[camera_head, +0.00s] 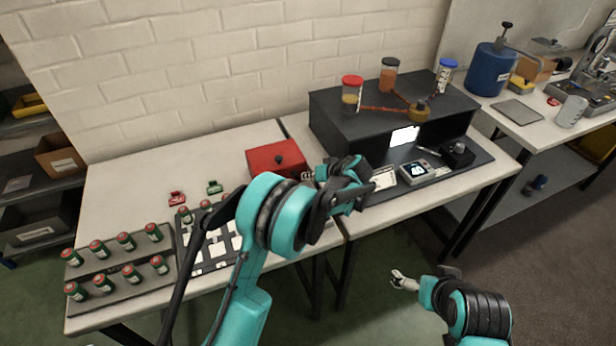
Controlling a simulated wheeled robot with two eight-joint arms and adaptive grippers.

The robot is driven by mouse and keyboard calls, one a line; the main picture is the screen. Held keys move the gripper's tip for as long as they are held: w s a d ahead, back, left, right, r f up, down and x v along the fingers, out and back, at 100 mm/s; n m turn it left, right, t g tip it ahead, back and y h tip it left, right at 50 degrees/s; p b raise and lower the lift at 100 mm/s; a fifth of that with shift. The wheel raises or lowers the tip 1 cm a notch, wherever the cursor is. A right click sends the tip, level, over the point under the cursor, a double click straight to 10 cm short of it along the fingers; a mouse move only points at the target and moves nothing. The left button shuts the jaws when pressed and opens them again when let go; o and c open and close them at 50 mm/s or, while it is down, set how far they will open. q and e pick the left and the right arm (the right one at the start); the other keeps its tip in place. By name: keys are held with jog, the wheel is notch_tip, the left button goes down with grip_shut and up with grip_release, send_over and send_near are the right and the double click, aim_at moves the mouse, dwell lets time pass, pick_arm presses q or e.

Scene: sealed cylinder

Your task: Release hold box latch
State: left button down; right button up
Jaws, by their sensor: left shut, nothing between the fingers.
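A red box (272,157) with a small dark knob on its face sits on the white table, near the middle. I take it for the hold box; a latch cannot be made out clearly. My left gripper (352,172) is shut and empty, just right of the red box. It appears in front of the black bench unit, and its gap to the box is hard to judge. My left arm crosses in front of the table and hides part of it. My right gripper (403,282) hangs low in front of the table, over the floor; its fingers are too small to read.
A black bench unit (345,117) carries several capped jars. A small meter (420,171) lies before it. Green cylinders with red caps stand in a grey rack (130,285) at the left. A blue tank (490,70) stands on the right table. The white table's back left is clear.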

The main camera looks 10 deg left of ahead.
pick_arm(q)
jog(key=shift+s+a, duration=0.1)
jog(key=shift+a, duration=0.05)
dwell(0.7)
jog(key=shift+s+a+r, duration=0.15)
jog(key=shift+s+a, duration=0.1)
jog(key=shift+a, duration=0.2)
jog(key=shift+s+a+r, duration=0.1)
jog(key=shift+s, duration=0.05)
